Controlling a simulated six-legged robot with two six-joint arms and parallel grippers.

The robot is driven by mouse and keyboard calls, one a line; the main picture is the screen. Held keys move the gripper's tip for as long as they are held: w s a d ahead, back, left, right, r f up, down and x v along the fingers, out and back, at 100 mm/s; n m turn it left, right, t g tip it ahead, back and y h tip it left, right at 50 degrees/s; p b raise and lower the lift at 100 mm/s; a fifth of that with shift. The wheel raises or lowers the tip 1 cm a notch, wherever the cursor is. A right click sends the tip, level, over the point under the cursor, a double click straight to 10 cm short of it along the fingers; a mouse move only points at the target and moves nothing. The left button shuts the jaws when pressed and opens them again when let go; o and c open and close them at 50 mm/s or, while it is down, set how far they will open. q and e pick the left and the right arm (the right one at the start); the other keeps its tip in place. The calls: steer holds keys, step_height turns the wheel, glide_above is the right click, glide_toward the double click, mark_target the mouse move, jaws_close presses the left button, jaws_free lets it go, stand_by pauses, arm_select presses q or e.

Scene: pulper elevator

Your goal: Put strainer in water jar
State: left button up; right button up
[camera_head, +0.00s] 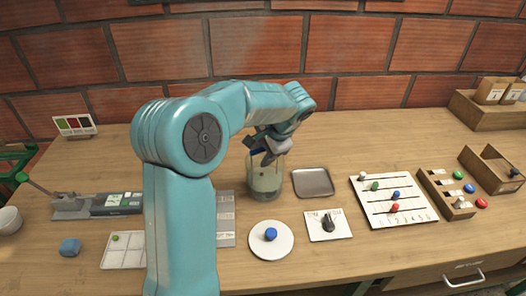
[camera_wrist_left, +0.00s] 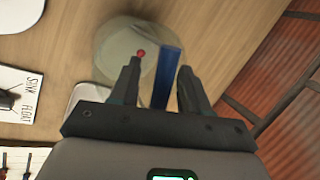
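The water jar (camera_head: 266,184) is a clear, round vessel with pale contents near the middle of the table. It also shows in the left wrist view (camera_wrist_left: 108,45), with a small red ball in it. My left gripper (camera_head: 267,150) is over the jar's rim, partly hidden by its own wrist. In the left wrist view its fingers (camera_wrist_left: 160,72) stand apart. A blue bar (camera_wrist_left: 167,72), perhaps the strainer's handle, lies between them, nearer the right finger, with a gap on the left. The strainer's head cannot be made out. My right gripper is not in view.
A grey square tray (camera_head: 313,182) lies right of the jar. A white plate with a blue knob (camera_head: 271,234) and a sink/float dial card (camera_head: 328,225) are in front. A peg board (camera_head: 392,200) is farther right. The brick wall is behind.

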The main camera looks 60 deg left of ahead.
arm_select(q)
steer(key=shift+r, duration=0.1)
steer(key=shift+r, duration=0.3)
steer(key=p+v, duration=0.1)
steer(key=v, duration=1)
steer(key=shift+d+r+p, duration=0.25)
steer(key=shift+p, duration=0.1)
steer(key=shift+w, duration=0.1)
